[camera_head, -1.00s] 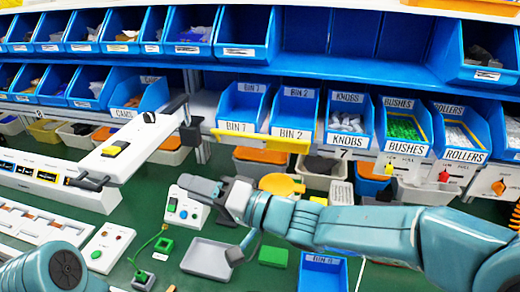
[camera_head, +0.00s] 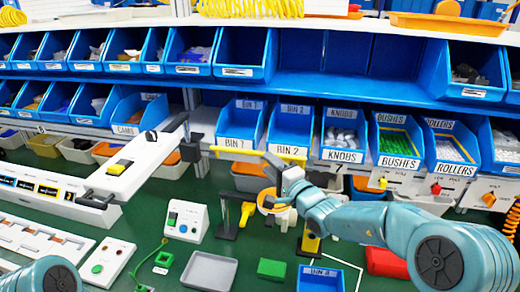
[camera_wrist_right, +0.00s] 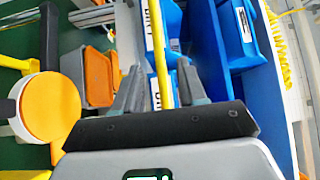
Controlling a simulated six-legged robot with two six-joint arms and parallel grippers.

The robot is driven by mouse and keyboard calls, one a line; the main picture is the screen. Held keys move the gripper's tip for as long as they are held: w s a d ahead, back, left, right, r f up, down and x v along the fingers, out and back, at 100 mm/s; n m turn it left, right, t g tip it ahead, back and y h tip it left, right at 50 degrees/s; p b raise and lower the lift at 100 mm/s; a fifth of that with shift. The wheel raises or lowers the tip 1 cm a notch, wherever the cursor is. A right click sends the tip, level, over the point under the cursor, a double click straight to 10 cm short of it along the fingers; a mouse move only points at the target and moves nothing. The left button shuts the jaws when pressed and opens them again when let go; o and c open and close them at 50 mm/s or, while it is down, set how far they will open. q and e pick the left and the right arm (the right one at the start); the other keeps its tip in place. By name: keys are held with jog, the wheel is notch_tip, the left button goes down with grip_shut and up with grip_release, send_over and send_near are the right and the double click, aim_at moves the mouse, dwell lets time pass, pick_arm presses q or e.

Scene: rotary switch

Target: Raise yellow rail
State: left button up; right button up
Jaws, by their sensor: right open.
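The yellow rail (camera_head: 235,152) is a thin bar running sideways in front of BIN 1 and BIN 2, below the lower shelf. My right gripper (camera_head: 272,162) is open at the right part of the rail. In the right wrist view, the rail (camera_wrist_right: 162,70) runs lengthwise between the two spread fingers of the gripper (camera_wrist_right: 160,88). I cannot tell whether either finger touches it. The rail's right part is partly hidden behind the gripper in the head view. My left gripper is out of view; only part of the left arm shows at the lower left.
Blue bins (camera_head: 343,137) line the shelf just behind the rail. An orange-topped round part (camera_wrist_right: 48,107) stands close to the right gripper. A grey tray (camera_head: 208,270), a white button box (camera_head: 185,222) and a green block (camera_head: 271,269) sit on the green surface below.

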aim_at(259, 155)
jog(key=p+x, duration=0.1)
jog(key=x, duration=0.3)
jog(key=shift+w+a, duration=0.1)
jog(key=shift+w, duration=0.2)
jog(key=shift+w+a+r+p, duration=0.1)
jog(key=shift+w+a+p, duration=0.2)
jog(key=shift+w+p, duration=0.1)
grip_shut()
